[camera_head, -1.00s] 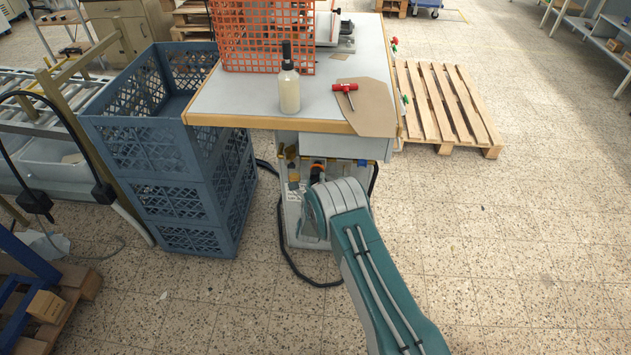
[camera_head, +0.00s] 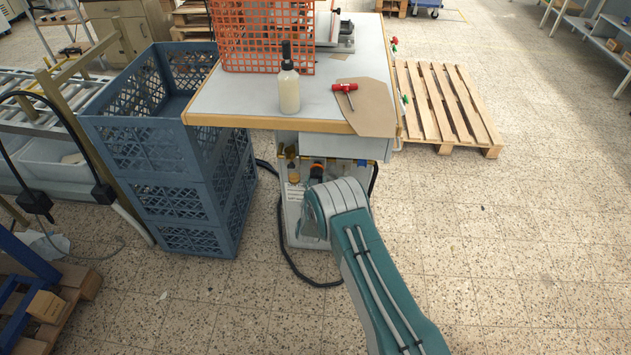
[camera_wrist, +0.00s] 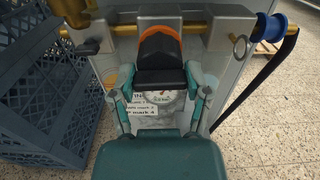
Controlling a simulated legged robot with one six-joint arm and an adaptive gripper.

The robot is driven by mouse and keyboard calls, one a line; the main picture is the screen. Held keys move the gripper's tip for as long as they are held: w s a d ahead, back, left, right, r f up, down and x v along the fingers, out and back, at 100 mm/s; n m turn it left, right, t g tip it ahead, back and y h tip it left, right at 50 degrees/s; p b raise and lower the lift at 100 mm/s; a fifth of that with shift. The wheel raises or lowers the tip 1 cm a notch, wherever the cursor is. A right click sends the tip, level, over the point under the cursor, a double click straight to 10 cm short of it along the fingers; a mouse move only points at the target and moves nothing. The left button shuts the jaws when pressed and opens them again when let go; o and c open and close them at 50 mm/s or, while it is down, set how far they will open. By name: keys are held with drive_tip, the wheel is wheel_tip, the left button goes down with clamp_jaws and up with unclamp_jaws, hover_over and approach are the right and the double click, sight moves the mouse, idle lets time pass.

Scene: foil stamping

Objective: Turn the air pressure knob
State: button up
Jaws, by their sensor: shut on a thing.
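The air pressure knob (camera_wrist: 160,50) is black with an orange band and sits in the middle of the wrist view, in front of the grey machine housing. My gripper (camera_wrist: 160,82) has one teal finger on each side of the knob's black lower part and is shut on it. A round gauge (camera_wrist: 163,97) shows just below, partly hidden by the knob and my gripper. In the head view the knob (camera_head: 316,168) is small under the table, just above my arm's end. My fingers are hidden there.
The worktable (camera_head: 240,95) carries a bottle (camera_head: 289,90), a red-handled tool (camera_head: 345,88) and an orange basket (camera_head: 262,40). Stacked blue crates (camera_head: 190,160) stand close on the left; they also show in the wrist view (camera_wrist: 40,90). A black cable lies on the floor.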

drive_tip(key=shift+s+f, duration=0.2)
drive_tip(key=shift+f, duration=0.25)
drive_tip(key=o, duration=1.2)
drive_tip(key=shift+a, duration=0.1)
drive_tip(key=shift+c, duration=0.2)
drive_tip(key=shift+w+r, duration=0.15)
drive_tip(key=shift+r, duration=0.05)
drive_tip(key=shift+r, duration=0.55)
wheel_tip(320, 180, up, 9)
drive_tip(key=shift+f, duration=0.1)
